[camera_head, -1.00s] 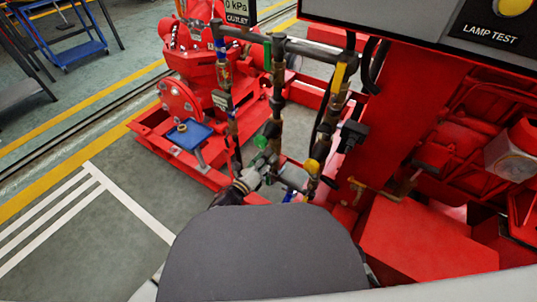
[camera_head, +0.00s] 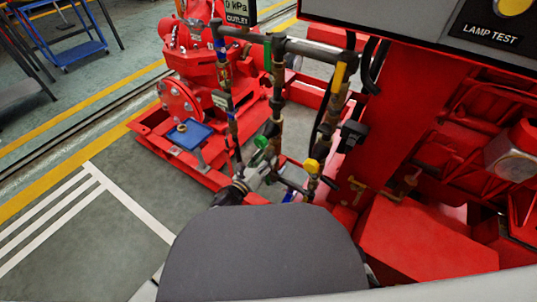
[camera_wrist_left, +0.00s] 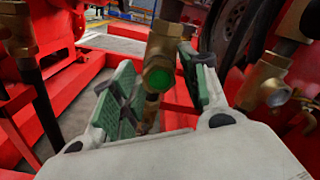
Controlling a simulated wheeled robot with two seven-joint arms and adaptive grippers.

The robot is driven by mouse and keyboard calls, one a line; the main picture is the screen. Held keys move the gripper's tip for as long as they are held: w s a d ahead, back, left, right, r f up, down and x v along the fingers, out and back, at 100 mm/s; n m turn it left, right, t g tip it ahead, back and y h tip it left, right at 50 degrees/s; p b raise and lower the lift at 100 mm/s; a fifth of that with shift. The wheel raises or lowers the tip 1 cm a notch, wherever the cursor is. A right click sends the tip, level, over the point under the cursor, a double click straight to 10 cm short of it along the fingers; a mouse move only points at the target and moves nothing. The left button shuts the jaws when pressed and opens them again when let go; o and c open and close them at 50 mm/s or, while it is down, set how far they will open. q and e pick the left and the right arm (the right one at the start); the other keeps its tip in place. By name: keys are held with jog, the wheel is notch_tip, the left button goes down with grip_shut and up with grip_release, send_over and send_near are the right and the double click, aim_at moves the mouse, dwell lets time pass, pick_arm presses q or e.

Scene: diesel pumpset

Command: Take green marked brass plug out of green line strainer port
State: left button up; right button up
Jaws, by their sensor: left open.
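The green marked brass plug (camera_wrist_left: 159,76) shows in the left wrist view as a green disc on the end of the brass green line strainer port (camera_wrist_left: 166,45). My left gripper (camera_wrist_left: 163,90) is open, with one green-padded finger on each side of the plug. I cannot tell whether either finger touches it. The plug is not distinct there. My right gripper is not in view.
The yellow marked line (camera_head: 338,80) with its yellow handle (camera_head: 310,165) stands close on the right. Another brass strainer (camera_wrist_left: 264,80) is right of my fingers. A blue tray (camera_head: 203,131) holding a small brass ring stands left. Red frame rails lie around and below.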

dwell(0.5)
pick_arm(q)
grip_shut()
dwell(0.5)
jog(key=n, duration=2.4)
dwell(1.0)
jog(key=shift+f, duration=0.1)
dwell(1.0)
